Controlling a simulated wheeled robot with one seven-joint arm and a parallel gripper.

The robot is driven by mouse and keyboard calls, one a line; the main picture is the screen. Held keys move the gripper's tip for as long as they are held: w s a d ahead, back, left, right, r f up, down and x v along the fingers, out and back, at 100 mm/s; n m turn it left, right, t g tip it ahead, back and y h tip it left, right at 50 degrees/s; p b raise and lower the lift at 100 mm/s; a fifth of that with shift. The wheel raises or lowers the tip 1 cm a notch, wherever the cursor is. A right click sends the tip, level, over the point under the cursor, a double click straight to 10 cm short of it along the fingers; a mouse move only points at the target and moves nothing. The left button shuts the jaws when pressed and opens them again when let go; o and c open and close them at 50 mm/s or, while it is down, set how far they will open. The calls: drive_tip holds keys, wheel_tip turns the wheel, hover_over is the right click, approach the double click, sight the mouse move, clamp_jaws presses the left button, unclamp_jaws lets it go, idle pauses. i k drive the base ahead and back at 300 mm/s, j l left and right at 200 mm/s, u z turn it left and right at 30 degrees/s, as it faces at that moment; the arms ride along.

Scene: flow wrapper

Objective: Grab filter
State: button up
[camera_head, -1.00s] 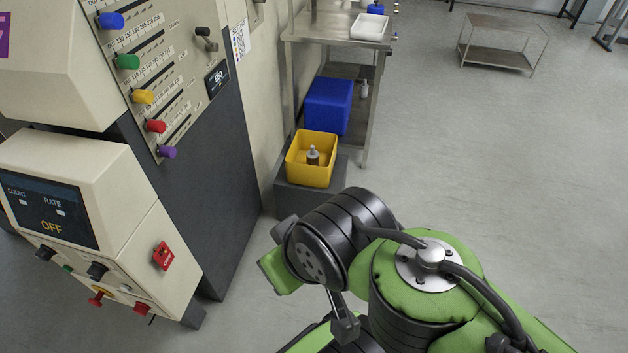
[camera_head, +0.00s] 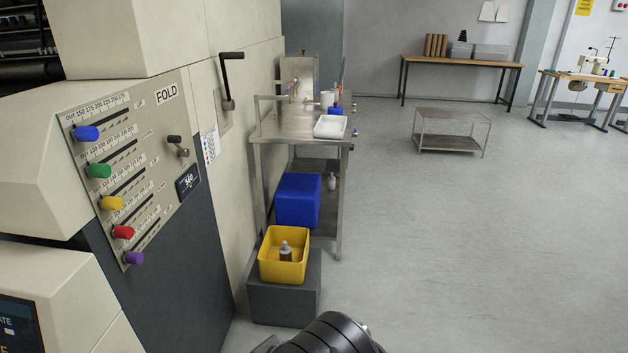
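I cannot make out a filter for certain in this view. A brown bottle with a pale top (camera_head: 286,251) stands in a yellow bin (camera_head: 283,270) on a dark grey block. A steel table (camera_head: 275,128) beyond it holds a white tray (camera_head: 330,127), a small blue container (camera_head: 336,109) and other small items. Only a dark rounded part of my arm shows at the bottom edge. My gripper is out of view.
The beige machine with coloured knobs (camera_head: 103,171) fills the left side. A blue bin (camera_head: 298,200) sits under the steel table. A low steel table (camera_head: 449,143) stands farther back. The grey floor (camera_head: 480,250) on the right is clear.

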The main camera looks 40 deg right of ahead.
sight(335, 89)
drive_tip(key=z, duration=1.55)
